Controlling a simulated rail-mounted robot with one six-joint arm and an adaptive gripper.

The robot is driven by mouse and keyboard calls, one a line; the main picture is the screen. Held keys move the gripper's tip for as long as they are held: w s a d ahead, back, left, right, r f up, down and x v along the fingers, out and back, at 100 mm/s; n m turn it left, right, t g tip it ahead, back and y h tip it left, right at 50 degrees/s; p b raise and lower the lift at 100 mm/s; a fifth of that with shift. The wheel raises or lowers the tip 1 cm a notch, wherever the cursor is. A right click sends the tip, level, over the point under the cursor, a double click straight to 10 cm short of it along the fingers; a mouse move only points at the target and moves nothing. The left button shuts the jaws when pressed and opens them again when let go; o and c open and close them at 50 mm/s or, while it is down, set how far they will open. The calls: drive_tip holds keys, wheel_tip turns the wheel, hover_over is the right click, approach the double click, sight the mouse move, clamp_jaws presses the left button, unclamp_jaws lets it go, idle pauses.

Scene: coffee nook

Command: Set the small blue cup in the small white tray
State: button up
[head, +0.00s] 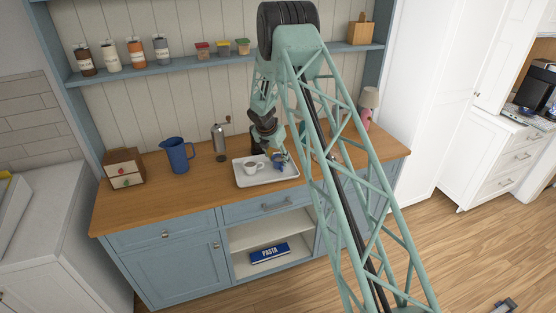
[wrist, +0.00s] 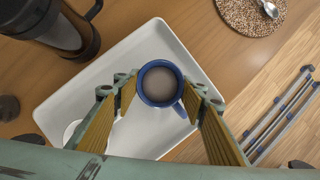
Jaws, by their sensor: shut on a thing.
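The small blue cup (wrist: 158,84) is between the fingers of my gripper (wrist: 160,98) in the wrist view, upright, with a brownish-grey inside and its handle toward the lower right. In the head view the blue cup (head: 281,161) is at the right part of the white tray (head: 262,183), with my gripper (head: 279,156) at it. My gripper is shut on the cup. The cup is over the tray; I cannot tell whether its base touches it. The tray also shows in the wrist view (wrist: 100,75).
A white cup (head: 254,168) stands in the tray's left part. A steel grinder (head: 220,142) and a blue pitcher (head: 177,155) stand to the left. In the wrist view a dark, glassy vessel (wrist: 62,28) is beside the tray, and a speckled round mat (wrist: 245,16) holds a spoon.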

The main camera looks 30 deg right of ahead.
drive_tip(key=shift+f, duration=0.15)
drive_tip(key=o, duration=1)
drive_tip(key=shift+c, duration=0.2)
drive_tip(key=v, duration=1.2)
drive_tip(key=shift+r, duration=0.3)
